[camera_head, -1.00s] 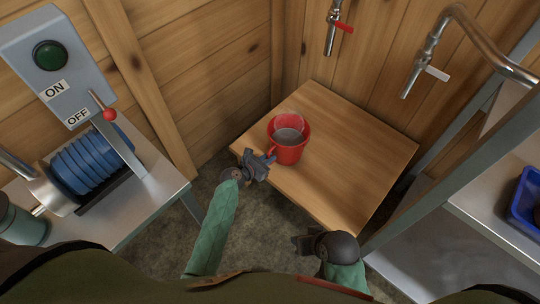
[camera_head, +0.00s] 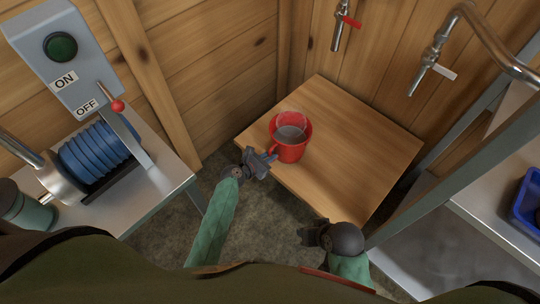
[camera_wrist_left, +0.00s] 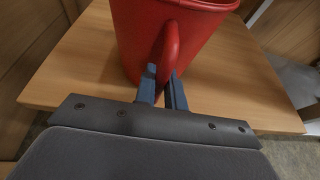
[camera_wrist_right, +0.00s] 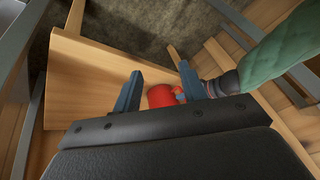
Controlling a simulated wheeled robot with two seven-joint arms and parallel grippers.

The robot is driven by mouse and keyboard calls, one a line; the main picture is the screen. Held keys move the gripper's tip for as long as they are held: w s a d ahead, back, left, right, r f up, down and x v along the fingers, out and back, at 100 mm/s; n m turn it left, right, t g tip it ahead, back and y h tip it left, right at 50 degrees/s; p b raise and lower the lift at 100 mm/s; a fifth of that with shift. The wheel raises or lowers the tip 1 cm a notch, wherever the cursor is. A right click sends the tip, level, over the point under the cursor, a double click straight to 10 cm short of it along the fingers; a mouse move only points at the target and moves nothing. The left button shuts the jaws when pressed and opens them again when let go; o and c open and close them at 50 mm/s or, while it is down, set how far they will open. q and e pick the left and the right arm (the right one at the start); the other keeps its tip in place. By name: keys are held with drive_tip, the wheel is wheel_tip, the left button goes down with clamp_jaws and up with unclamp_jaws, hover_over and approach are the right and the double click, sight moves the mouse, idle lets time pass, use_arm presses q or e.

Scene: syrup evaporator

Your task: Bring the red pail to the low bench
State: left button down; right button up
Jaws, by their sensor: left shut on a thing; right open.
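The red pail (camera_head: 291,152) is upright at the left part of the low wooden bench (camera_head: 365,150), with grey contents inside. Its base appears to be on the bench top, though I cannot see the contact clearly. My left gripper (camera_head: 271,156) is at the pail's near left side. In the left wrist view its fingers (camera_wrist_left: 163,82) are shut on the pail's red side handle (camera_wrist_left: 170,50). My right gripper (camera_head: 305,235) is open and empty off the bench's near edge. The right wrist view shows the pail (camera_wrist_right: 160,96) beyond its spread fingers (camera_wrist_right: 160,78).
A red-handled tap (camera_head: 345,22) and a white-handled tap (camera_head: 432,68) are on the back wall side. A machine with a blue coil (camera_head: 95,160) and ON/OFF box stands on a metal table at left. A metal shelf with a blue bin (camera_head: 528,205) is at right.

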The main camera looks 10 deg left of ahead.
use_arm(q)
drive_tip(key=shift+s+d, duration=0.15)
drive_tip(key=shift+d, duration=0.1)
drive_tip(key=c, duration=1.5)
unclamp_jaws()
drive_tip(key=shift+o, duration=0.6)
drive_tip(key=shift+f, duration=0.1)
drive_tip(key=s+a+r+m+g+y+p, duration=0.1)
drive_tip(key=s+a+r+m+g+y, duration=0.1)
drive_tip(key=s+r+m, duration=0.4)
drive_tip(key=s+a+r+m+g+y+p, duration=0.1)
drive_tip(key=s+r+m+g, duration=0.3)
drive_tip(key=s+m, duration=1)
drive_tip(key=s+a+r+m+g+y+p, duration=0.2)
drive_tip(key=s+a+r+m+y, duration=0.1)
drive_tip(key=s+r+m, duration=0.6)
drive_tip(key=s+m, duration=0.1)
drive_tip(key=s, duration=0.3)
drive_tip(key=shift+m+g+y, duration=0.4)
use_arm(e)
drive_tip(key=s+d+r+g+h, duration=0.1)
drive_tip(key=s+d+r, duration=0.1)
drive_tip(key=d+r, duration=0.3)
drive_tip(key=shift+d+r+g+h, duration=0.3)
drive_tip(key=shift+d+r+h, duration=0.1)
drive_tip(key=shift+r, duration=0.25)
